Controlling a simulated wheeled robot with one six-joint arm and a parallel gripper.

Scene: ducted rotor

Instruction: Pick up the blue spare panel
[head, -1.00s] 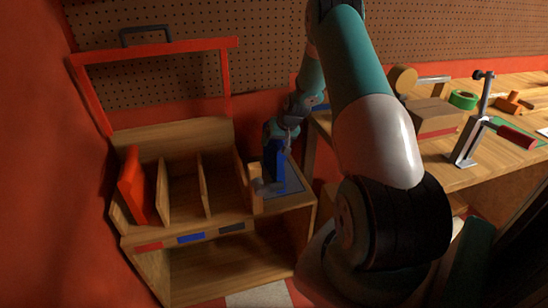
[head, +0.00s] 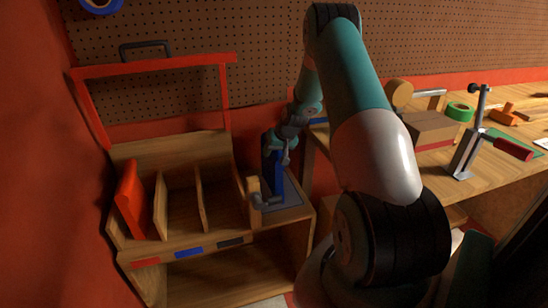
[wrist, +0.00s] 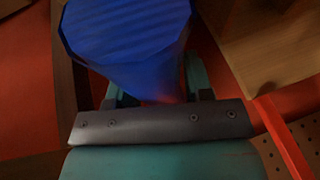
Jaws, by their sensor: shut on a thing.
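The blue spare panel (head: 278,174) stands upright at the right end of the wooden rack in the head view, over a grey pad (head: 283,212). My gripper (head: 284,150) is at its upper part and is shut on it.
The rack (head: 190,240) has wooden dividers, with a red panel (head: 130,200) in its left slot. A wooden post (head: 253,190) stands left of the blue panel. A workbench (head: 500,165) at right holds a clamp (head: 470,140) and a box (head: 432,130).

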